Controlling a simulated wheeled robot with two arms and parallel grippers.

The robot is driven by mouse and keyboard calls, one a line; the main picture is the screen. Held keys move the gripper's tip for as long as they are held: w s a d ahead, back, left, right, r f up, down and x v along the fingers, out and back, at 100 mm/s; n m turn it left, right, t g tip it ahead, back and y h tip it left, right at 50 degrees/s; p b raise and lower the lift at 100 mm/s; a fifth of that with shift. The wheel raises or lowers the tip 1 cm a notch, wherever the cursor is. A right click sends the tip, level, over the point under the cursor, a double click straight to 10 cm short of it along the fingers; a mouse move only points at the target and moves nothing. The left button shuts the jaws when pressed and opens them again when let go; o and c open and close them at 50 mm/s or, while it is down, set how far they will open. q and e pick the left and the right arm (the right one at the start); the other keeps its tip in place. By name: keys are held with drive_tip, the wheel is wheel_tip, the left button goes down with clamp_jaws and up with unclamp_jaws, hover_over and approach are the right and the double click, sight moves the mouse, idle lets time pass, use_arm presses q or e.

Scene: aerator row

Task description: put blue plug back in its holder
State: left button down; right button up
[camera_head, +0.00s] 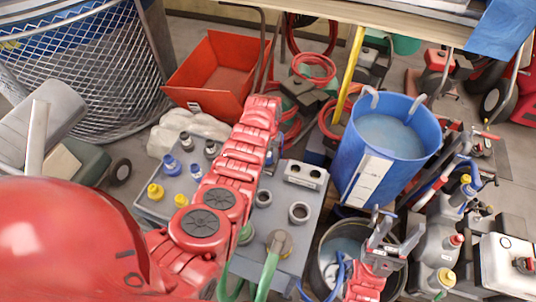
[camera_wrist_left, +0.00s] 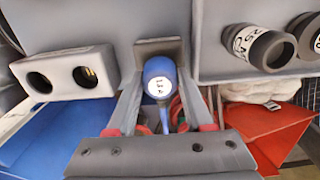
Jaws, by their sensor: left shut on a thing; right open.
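A blue plug (camera_wrist_left: 158,80) with a white label on its end sits between the fingers of my left gripper (camera_wrist_left: 160,75) in the left wrist view. The gripper is shut on it, close to a grey plate behind the plug. A light grey two-hole block (camera_wrist_left: 62,75) is left of the plug; in the head view, a two-hole block (camera_head: 303,174) stands on the grey panel (camera_head: 313,235). My red left arm hides most of the left gripper in the head view. My right gripper (camera_head: 390,232) is open and empty, right of the panel, in front of the blue bucket.
Blue (camera_head: 172,166), yellow (camera_head: 155,191) and black plugs stand on the panel's left part. Round sockets (camera_head: 300,212) and a green-hosed fitting (camera_head: 279,245) are on its right part. A red bin (camera_head: 216,72), blue bucket (camera_head: 391,135) and dark bucket (camera_head: 342,243) crowd the surroundings.

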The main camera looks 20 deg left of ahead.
use_arm(q)
drive_tip(key=shift+f, duration=0.35)
drive_tip(key=shift+c, duration=1)
unclamp_jaws()
